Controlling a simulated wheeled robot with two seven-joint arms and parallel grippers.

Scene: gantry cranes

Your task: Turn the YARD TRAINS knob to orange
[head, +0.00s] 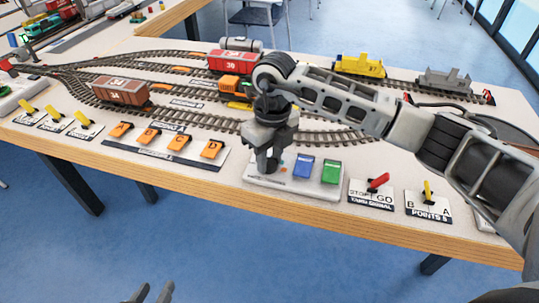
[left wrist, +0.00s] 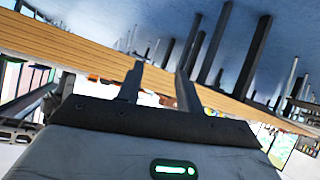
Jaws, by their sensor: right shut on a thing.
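A pale control panel (head: 255,183) sits near the front edge of the table, with a blue button (head: 304,167) and a green button (head: 330,172) on its right part. My right gripper (head: 268,168) points down onto the left part of this panel and is shut on the knob there. The fingers hide the knob, so its pointing direction and its lettering cannot be read. Small coloured marks show just right of the fingers. My left gripper (head: 150,294) is open and empty, low in front of the table; its two fingers stand apart in the left wrist view (left wrist: 158,80).
Right of the panel stand the red-lever yard signal (head: 376,184) and the yellow-lever Points 5 plate (head: 428,195). Orange levers (head: 150,135) and yellow levers (head: 52,113) line the front left. Tracks with a brown wagon (head: 120,91) and a yellow engine (head: 360,66) lie behind.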

